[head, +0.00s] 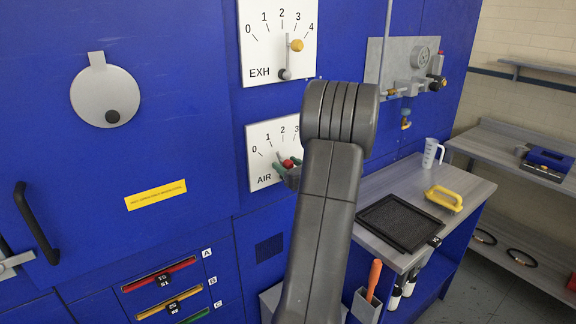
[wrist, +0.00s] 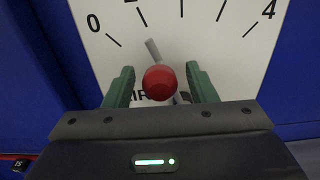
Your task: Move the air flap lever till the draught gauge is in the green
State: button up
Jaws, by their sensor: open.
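The AIR plate (head: 258,178) is a white scale on the blue machine front, partly hidden behind my arm. Its lever has a red ball knob (wrist: 160,82), and its grey pointer (wrist: 153,49) tilts up and left, roughly toward the 1 mark. My gripper (wrist: 162,75) has green fingers, open, one on each side of the red knob with gaps showing. In the head view the red knob (head: 288,163) shows beside the fingers. A small round gauge (head: 424,55) sits on a grey panel at right; its reading is too small to tell, and I cannot tell if it is the draught gauge.
The EXH plate (head: 254,45) above has a lever with a yellow knob (head: 297,45). A grey disc (head: 92,92) and a black door handle (head: 36,222) are at left.

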jog(key=shift+c, duration=0.4)
grip_shut()
jog(key=m+p, duration=0.1)
jog(key=w+d+m, duration=0.1)
jog(key=d+m+p, duration=0.1)
jog(key=m, duration=0.1)
jog(key=shift+w+d+r+p, duration=0.2)
jog(key=shift+w+r+p, duration=0.05)
jog(key=shift+w+p, duration=0.1)
jog(key=shift+o, duration=0.4)
grip_release()
jog(key=b+v, duration=0.3)
jog(key=v, duration=1)
jog(key=shift+s+d, duration=0.25)
jog(key=shift+s, duration=0.1)
